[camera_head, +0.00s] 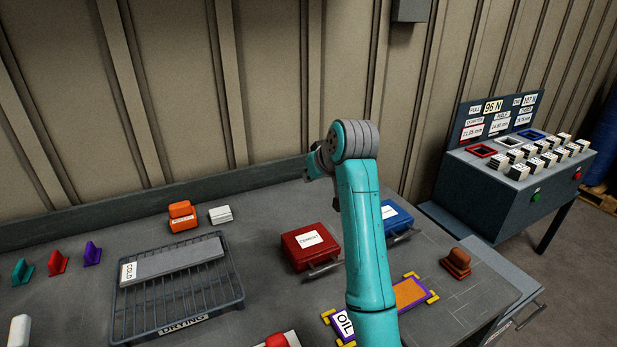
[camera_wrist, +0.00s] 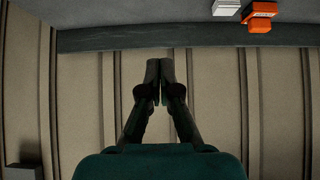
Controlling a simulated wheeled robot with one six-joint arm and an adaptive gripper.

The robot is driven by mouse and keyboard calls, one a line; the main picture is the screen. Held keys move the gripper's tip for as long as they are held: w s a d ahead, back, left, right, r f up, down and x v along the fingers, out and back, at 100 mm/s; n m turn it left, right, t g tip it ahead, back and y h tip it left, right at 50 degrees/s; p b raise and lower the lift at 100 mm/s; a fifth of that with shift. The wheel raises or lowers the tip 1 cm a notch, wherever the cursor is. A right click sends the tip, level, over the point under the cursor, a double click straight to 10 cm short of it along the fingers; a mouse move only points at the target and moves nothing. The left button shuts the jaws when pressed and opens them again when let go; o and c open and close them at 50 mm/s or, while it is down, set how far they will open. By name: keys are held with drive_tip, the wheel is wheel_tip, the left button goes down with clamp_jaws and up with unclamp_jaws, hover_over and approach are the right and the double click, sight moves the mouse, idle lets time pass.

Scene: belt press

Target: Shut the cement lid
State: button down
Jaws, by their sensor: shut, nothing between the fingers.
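The red cement box (camera_head: 311,244) stands on the bench, left of my arm in the head view. Its label faces up and a grey bar handle sticks out at its front. The red top looks flat and down on the box, with no visible gap. My gripper (camera_wrist: 160,80) is shut and empty in the wrist view, pointing toward the wall. In the head view my wrist is raised above and behind the box, apart from it, and my fingers cannot be made out. The box does not show in the wrist view.
A blue box (camera_head: 398,220) stands right of my arm, partly hidden. A drying rack (camera_head: 178,290) lies to the left. An orange block (camera_head: 182,216) and a white block (camera_head: 221,214) sit behind it. A brown block (camera_head: 456,263) and an orange plate (camera_head: 409,294) lie to the right.

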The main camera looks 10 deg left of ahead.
drive_tip(key=s+d+f, duration=0.4)
drive_tip(key=s, duration=0.2)
drive_tip(key=shift+f, duration=0.15)
idle(0.3)
